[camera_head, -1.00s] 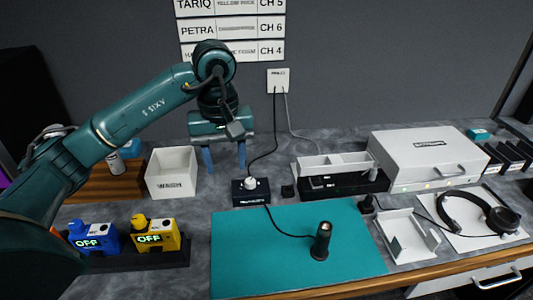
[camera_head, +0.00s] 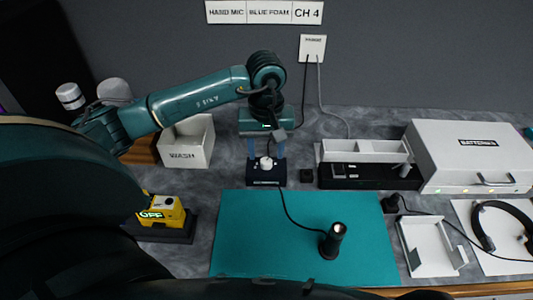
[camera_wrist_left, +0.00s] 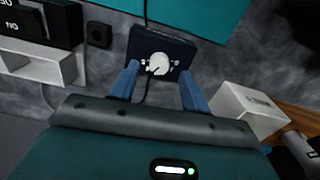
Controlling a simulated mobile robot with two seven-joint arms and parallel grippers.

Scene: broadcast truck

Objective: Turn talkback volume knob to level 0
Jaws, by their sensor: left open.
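The talkback box is a small dark box (camera_head: 264,180) at the back edge of the teal mat, with a white volume knob (camera_head: 266,163) on top. My left gripper (camera_head: 266,155) points down over this box, its two blue fingers apart, one on each side of the knob. In the left wrist view the white knob (camera_wrist_left: 158,64) sits on the dark box, just beyond the open fingertips (camera_wrist_left: 160,68). I cannot tell whether the fingers touch the box or knob. The knob's level marking is too small to read. My right gripper is not in view.
A teal mat (camera_head: 240,250) holds a dark upright handheld microphone (camera_head: 332,241). A white WASH bin (camera_head: 183,155) stands left of the gripper. A black unit with a white tray (camera_head: 365,151) and a white case (camera_head: 470,150) stand right. A yellow pack (camera_head: 162,211) is front left. Cables run nearby.

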